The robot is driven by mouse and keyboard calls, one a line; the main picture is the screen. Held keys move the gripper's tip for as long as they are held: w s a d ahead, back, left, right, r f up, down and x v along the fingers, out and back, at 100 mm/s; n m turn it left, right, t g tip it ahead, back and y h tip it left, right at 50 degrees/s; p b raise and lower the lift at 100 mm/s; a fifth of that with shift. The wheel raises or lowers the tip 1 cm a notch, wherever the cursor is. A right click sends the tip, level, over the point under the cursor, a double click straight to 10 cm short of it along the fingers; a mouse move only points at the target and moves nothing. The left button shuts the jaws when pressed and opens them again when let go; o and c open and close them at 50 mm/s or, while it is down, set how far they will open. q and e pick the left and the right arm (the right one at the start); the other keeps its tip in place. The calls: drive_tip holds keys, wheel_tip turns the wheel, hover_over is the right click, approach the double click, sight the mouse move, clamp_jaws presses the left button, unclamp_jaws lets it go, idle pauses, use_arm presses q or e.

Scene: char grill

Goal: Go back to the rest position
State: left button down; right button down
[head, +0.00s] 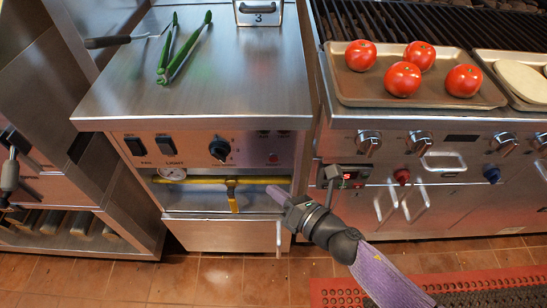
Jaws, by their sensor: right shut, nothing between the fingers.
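My right arm comes in from the lower right, with purple links and a dark wrist. My right gripper (275,192) is shut and empty. It is in front of the open recess of the steel counter unit, near the right end of the yellow gas pipe (205,180). I cannot tell whether it touches the front. My left gripper is not in view.
Green tongs (184,50) and a dark-handled tool (108,42) lie on the steel counter (245,85). Knobs and handles stick out below. A red mat (480,288) lies on the tiled floor.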

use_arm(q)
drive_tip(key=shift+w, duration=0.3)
